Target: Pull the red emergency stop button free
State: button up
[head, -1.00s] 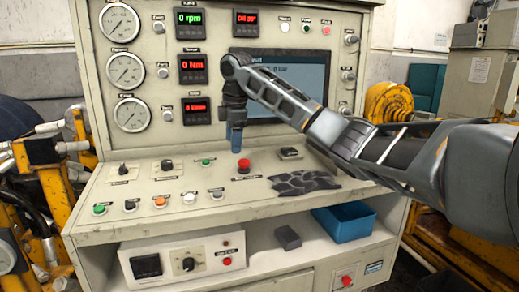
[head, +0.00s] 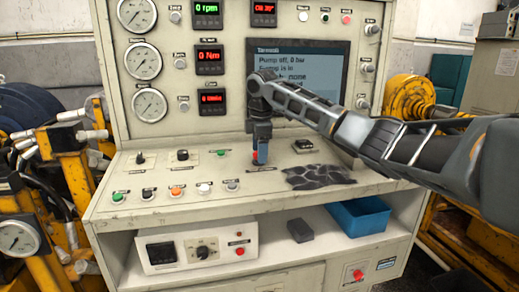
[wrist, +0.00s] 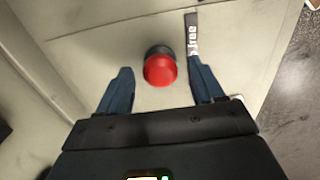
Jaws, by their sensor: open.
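The red emergency stop button (head: 255,155) stands on the sloping control desk and is mostly hidden behind my gripper (head: 262,160) in the head view. In the wrist view the button (wrist: 160,71) shows as a round red cap on a dark collar. My gripper (wrist: 161,82) is open, with one blue finger on each side of the button. Clear gaps show between the cap and both fingers, and nothing is held. A small label reading "free" (wrist: 192,38) lies beside the right finger.
A row of small knobs and buttons (head: 175,191) runs along the desk's front left. A dark patterned pad (head: 320,177) lies right of the gripper. Gauges and a screen (head: 310,75) fill the upright panel. A blue bin (head: 358,219) sits on the shelf below.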

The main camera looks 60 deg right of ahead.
grip_shut()
dwell(0.5)
